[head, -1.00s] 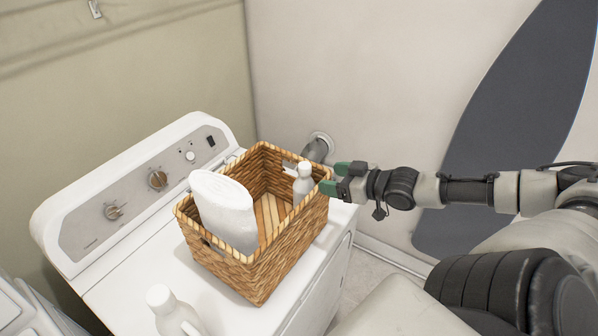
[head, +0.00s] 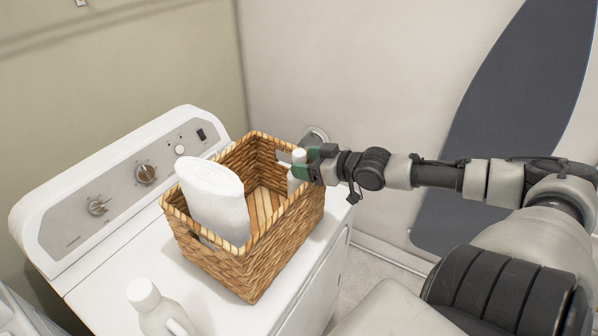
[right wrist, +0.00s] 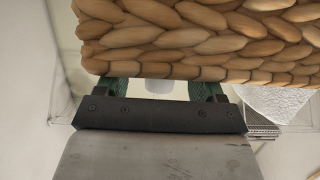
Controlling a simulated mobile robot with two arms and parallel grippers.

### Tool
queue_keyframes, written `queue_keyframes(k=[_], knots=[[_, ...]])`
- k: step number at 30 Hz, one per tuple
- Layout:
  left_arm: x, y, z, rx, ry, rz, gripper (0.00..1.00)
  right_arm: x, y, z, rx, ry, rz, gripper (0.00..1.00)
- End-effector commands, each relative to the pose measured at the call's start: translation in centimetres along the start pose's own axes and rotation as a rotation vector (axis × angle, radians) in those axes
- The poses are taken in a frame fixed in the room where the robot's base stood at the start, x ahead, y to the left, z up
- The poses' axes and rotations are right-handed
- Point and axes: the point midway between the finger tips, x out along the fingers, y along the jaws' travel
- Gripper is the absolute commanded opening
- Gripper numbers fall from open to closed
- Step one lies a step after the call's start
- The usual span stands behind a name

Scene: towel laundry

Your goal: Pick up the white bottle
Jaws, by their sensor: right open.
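A white bottle (head: 298,156) stands in the wicker basket (head: 240,262) at its right back corner, partly hidden by my right gripper (head: 298,163). The open green fingers are at the bottle's upper part, one on each side as far as I can see. In the right wrist view, a white piece of the bottle (right wrist: 159,86) shows between the two fingers of my right gripper (right wrist: 160,88); I cannot tell whether they touch it. A second white bottle (head: 158,308) with a handle stands on the machine in front of the basket. My left gripper is not in view.
A rolled white towel (head: 212,200) stands in the basket's left part. The basket sits on a white machine (head: 120,270) with a knobbed panel. The basket's woven rim is close to my right gripper. A grey ironing board (head: 500,130) leans against the wall.

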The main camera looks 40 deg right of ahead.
Motion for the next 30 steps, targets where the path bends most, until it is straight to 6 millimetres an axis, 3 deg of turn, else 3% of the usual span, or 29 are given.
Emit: queue_keyframes(k=[12, 24, 30], knots=[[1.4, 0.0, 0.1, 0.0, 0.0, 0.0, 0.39, 2.3, 0.0, 0.0, 0.001, 0.003, 0.0, 0.69], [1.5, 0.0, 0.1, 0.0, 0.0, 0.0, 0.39, 2.7, -0.1, 0.0, 0.0, 0.0, -0.002, 0.69], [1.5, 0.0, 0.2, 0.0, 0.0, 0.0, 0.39, 2.6, -0.1, 0.0, 0.0, 0.0, -0.002, 0.38]])
